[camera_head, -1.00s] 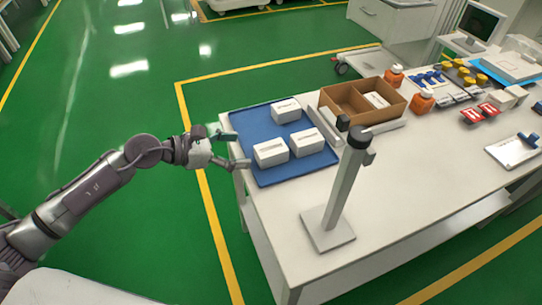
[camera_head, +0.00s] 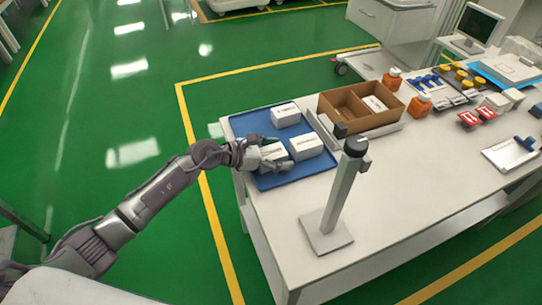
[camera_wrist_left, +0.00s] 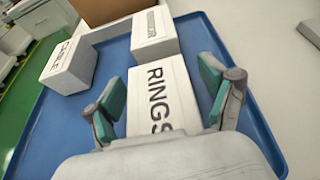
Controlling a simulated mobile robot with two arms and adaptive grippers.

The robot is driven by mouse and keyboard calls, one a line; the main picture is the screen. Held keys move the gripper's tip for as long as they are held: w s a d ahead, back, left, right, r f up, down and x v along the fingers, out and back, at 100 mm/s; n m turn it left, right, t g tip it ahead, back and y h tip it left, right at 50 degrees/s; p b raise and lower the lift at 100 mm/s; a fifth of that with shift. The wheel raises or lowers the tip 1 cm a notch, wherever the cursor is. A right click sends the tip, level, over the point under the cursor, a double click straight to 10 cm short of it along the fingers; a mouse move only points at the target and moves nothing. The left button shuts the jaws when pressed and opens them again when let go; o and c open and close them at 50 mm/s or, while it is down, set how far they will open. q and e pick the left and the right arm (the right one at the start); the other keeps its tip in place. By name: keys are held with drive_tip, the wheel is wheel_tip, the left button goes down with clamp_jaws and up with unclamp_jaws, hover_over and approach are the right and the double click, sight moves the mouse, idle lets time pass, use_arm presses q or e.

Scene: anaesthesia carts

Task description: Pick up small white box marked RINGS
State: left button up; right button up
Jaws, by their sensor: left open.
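The small white box marked RINGS (camera_wrist_left: 162,88) lies on the blue tray (camera_wrist_left: 222,55) and shows large in the left wrist view. In the head view the same box (camera_head: 272,152) is partly hidden by my left gripper (camera_head: 278,156). My left gripper (camera_wrist_left: 160,98) is open, with one green-padded finger on each side of the box. I cannot tell whether the fingers touch it. My right gripper is not in view.
A white box marked CABLE (camera_wrist_left: 67,66) and another white box (camera_wrist_left: 155,32) share the tray. A brown divided carton (camera_head: 350,121) stands beside the tray. A grey post on a square base (camera_head: 326,230) stands at the table's front.

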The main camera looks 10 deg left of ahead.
use_arm(q)
drive_tip(key=c, duration=1)
drive_tip(key=shift+c, duration=0.2)
